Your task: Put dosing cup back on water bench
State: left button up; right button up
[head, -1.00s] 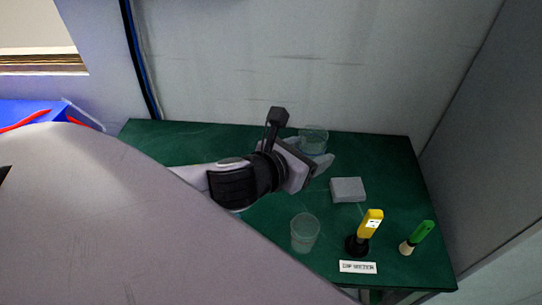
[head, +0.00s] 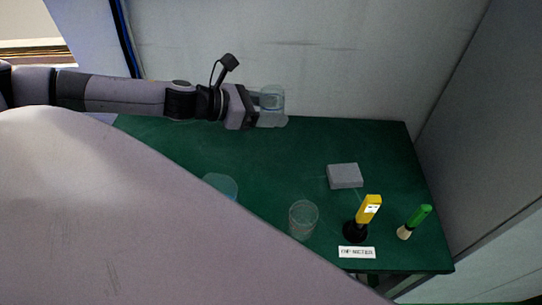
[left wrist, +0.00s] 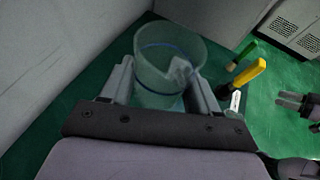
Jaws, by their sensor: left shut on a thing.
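My left gripper (head: 270,121) is shut on the dosing cup (head: 271,97), a clear cup with a blue line. It holds the cup upright near the back edge of the green water bench (head: 270,165), in front of the grey wall. I cannot tell whether its base touches the bench. In the left wrist view, the cup (left wrist: 168,62) sits between the two fingers. A dark gripper (left wrist: 302,112), probably my right one, is cut off at the right edge of that view. Its opening is unclear, and it is not in the head view.
A clear beaker (head: 303,220), a grey block (head: 345,176), a yellow meter (head: 369,208) in a black stand and a green-handled tool (head: 418,216) stand on the right. A bluish clear vessel (head: 222,184) is partly hidden by my body. The bench's middle is clear.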

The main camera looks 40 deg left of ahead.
pick_arm(q)
jog(key=b, duration=0.5)
send_over(270, 172)
notch_tip(270, 172, down, 14)
jog(key=shift+f, duration=2.7)
jog(key=shift+f, duration=0.2)
jog(key=o, duration=1.1)
jog(key=shift+r, duration=0.1)
